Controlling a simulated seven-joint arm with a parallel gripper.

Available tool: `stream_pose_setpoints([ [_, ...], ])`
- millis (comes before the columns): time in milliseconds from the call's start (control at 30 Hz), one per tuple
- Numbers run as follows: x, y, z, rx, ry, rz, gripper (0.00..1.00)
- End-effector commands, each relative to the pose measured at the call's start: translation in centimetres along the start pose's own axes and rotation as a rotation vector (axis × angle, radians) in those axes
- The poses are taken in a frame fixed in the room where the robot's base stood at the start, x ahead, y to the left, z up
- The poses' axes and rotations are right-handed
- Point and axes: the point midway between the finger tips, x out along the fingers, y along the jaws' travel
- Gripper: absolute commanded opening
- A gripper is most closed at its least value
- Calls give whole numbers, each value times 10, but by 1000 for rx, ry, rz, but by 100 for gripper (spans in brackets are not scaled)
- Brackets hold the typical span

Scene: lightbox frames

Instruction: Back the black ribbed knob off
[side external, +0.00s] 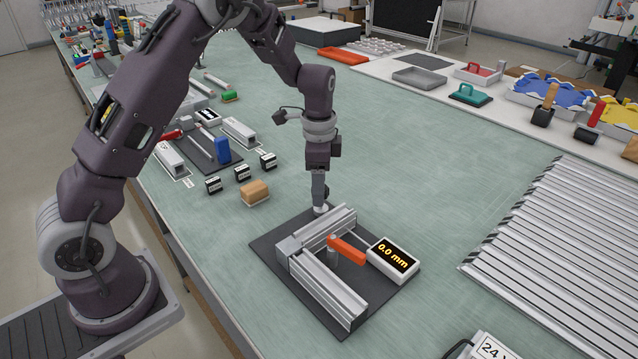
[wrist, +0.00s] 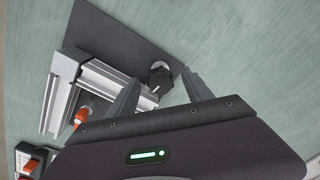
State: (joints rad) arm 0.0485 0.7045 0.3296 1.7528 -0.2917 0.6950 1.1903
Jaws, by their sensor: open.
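My gripper (wrist: 160,75) is open, with one finger on each side of the knob in that view. Gaps show between the knob and both fingers; I cannot tell their height relative to it. In the side view my gripper (side external: 320,207) points down at the far end of the aluminium fixture (side external: 335,285), where the fingers mostly hide the knob.
The fixture stands on a dark plate (side external: 268,250) with an orange lever (side external: 347,250) and a display (side external: 393,256) reading 0.0 mm. A tan block (side external: 255,193) and small black boxes (side external: 242,174) lie to the left. Slatted panels (side external: 560,260) lie right. Green table between is clear.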

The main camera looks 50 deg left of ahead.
Motion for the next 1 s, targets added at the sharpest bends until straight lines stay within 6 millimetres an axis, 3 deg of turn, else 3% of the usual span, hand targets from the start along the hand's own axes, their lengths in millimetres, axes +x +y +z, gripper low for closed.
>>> stream_pose_setpoints([
  [200,0,0,0,0,1,0,57],
  [500,0,0,0,-1,1,0,0],
  [767,0,0,0,-28,0,0,0],
  [1000,0,0,0,-162,-6,-1,0],
])
